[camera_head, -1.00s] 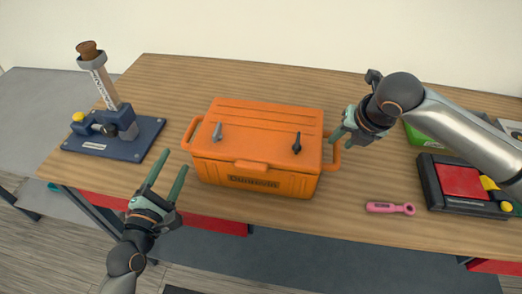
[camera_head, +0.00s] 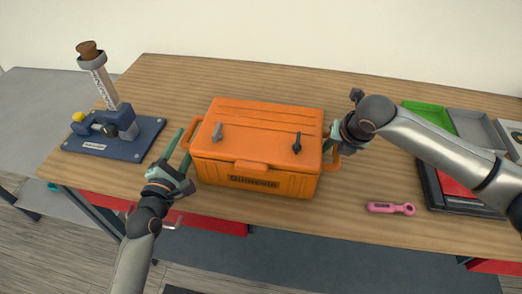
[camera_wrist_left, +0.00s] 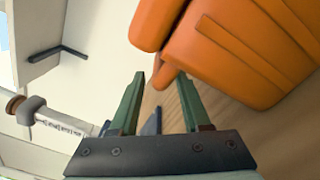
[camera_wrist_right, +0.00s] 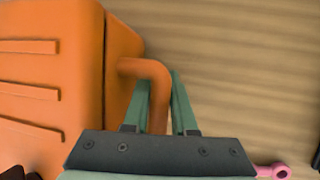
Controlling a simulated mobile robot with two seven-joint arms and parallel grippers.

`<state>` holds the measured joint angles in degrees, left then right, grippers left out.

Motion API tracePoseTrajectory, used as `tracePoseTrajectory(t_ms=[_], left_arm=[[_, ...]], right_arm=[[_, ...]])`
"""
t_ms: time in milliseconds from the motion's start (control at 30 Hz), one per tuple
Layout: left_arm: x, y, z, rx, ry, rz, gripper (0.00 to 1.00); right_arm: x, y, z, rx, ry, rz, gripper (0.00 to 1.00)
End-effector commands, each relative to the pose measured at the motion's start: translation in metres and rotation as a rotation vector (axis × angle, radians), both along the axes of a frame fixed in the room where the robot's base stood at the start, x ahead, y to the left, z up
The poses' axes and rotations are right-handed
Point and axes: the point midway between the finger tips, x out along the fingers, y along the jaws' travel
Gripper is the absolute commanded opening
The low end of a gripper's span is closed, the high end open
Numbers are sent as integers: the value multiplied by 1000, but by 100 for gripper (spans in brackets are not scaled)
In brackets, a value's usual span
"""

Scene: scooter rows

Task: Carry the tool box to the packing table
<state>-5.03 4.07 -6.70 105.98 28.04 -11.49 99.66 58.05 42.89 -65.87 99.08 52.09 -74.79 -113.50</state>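The orange tool box (camera_head: 255,150) sits closed on the wooden bench (camera_head: 300,228), with a loop handle at each end. I cannot identify the packing table.
A blue stand with a cork-topped tube (camera_head: 115,135) is left of the box. A pink tool (camera_head: 390,208) lies at front right. Green (camera_head: 428,115) and grey trays (camera_head: 475,125) and a black tray (camera_head: 430,190) are at right. A grey surface (camera_head: 45,115) lies beyond the bench at left.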

Motion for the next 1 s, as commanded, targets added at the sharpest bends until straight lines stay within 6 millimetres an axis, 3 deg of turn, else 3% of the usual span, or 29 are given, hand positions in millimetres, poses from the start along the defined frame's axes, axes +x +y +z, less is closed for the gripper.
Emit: tracePoseTrajectory(t_ms=[33,200,400,1000], left_arm=[[0,0,0,0,0,0,40],[0,0,0,0,-1,1,21],[0,1,1,-1,-4,1,0],[0,1,3,-3,-8,3,0]], right_arm=[[0,0,0,0,0,0,18],[0,0,0,0,0,0,0],[0,0,0,0,0,-1,0],[0,-1,0,-2,0,-2,0]])
